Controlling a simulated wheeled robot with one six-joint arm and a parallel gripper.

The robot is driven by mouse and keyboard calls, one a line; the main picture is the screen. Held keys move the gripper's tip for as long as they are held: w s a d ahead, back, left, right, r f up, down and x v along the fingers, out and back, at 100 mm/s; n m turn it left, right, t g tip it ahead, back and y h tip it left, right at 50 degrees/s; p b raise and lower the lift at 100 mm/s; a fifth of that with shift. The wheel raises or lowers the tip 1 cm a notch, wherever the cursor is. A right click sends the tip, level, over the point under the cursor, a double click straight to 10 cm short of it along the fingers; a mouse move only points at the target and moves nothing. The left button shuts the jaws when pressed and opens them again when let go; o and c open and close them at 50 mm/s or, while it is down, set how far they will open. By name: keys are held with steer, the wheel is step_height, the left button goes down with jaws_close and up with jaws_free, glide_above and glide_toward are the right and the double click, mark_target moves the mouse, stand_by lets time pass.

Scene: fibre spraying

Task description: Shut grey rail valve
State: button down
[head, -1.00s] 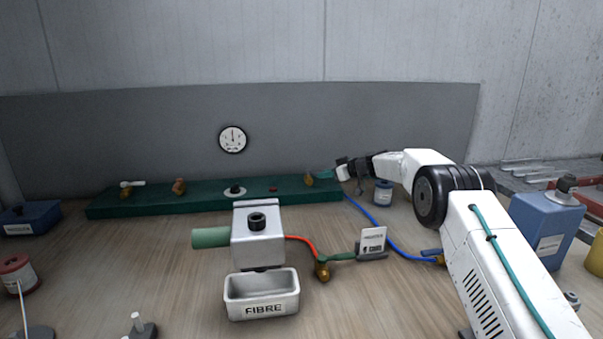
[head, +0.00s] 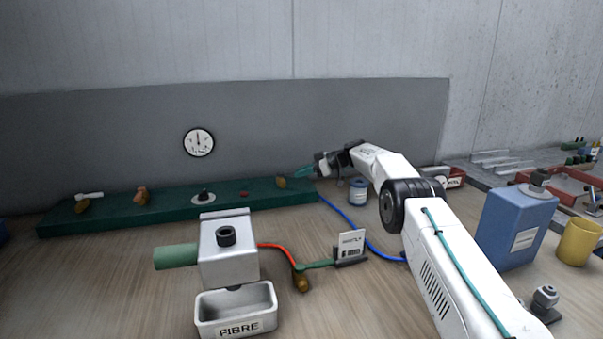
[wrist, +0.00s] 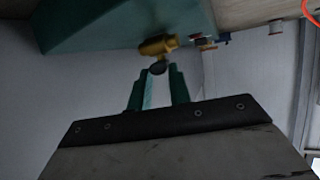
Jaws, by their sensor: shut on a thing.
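The green rail (head: 110,215) runs along the back of the bench. A brass valve (head: 281,182) sits at its right end; it also shows in the wrist view (wrist: 155,46), with a dark grey handle (wrist: 158,68) on it. My gripper (head: 300,172) reaches this valve from the right. In the wrist view, my gripper's teal fingers (wrist: 160,76) are shut on the grey handle at their tips. The handle's exact angle is hard to tell, and in the head view it is hidden by the fingers.
Along the rail are a red button (head: 243,194), a black knob (head: 203,196), an orange valve (head: 141,195) and a white-levered valve (head: 88,197). A gauge (head: 198,142) hangs behind. The spray unit (head: 228,262) and FIBRE tray (head: 237,318) stand in front. A blue hose (head: 345,217) runs below my arm.

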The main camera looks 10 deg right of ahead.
steer(key=shift+r, duration=0.1)
stand_by(0.3)
steer(key=c, duration=1.3)
jaws_free()
steer(key=s+r, duration=0.1)
steer(key=s, duration=0.4)
steer(key=s+r, duration=0.2)
steer(key=s, duration=0.3)
steer(key=s+d+r, duration=0.1)
steer(key=s+r, duration=0.1)
steer(key=s, duration=0.4)
steer(key=shift+d, duration=0.1)
